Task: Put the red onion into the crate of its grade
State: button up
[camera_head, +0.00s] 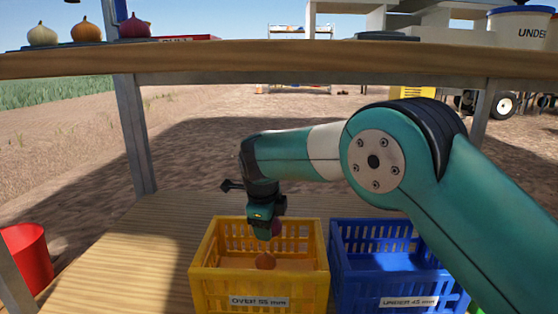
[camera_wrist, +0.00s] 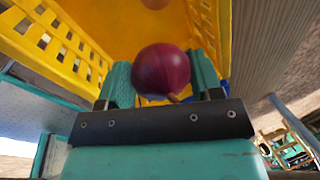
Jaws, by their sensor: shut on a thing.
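The red onion (camera_wrist: 162,71) is held between the fingers of my gripper (camera_wrist: 163,85) in the wrist view. In the head view my gripper (camera_head: 266,232) points down over the yellow crate (camera_head: 208,285), and only a little of the red onion (camera_head: 277,228) shows beside the fingers. The yellow crate is labelled "OVER 55 mm". An orange-brown onion (camera_head: 266,261) lies inside it, below my gripper. The blue crate (camera_head: 345,290) stands just right of the yellow one; its label seems to read "UNDER 45 mm".
A wooden shelf (camera_head: 300,60) runs above, with a pale onion (camera_head: 42,36), a brown onion (camera_head: 86,31) and another red onion (camera_head: 134,27) on it. A red bucket (camera_head: 28,255) is at the left. The lower wooden board (camera_head: 150,245) is bare left of the yellow crate.

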jog(key=o, duration=1.1)
jog(key=shift+o, duration=0.2)
jog(key=p+v, duration=0.4)
jog(key=v, duration=0.2)
jog(key=shift+r, duration=0.15)
jog(key=s+a+f+p, duration=0.1)
jog(key=s+a+p, duration=0.2)
jog(key=s, duration=0.8)
jog(key=shift+s+f, duration=0.15)
jog(key=shift+s, duration=0.05)
jog(key=shift+s, duration=0.15)
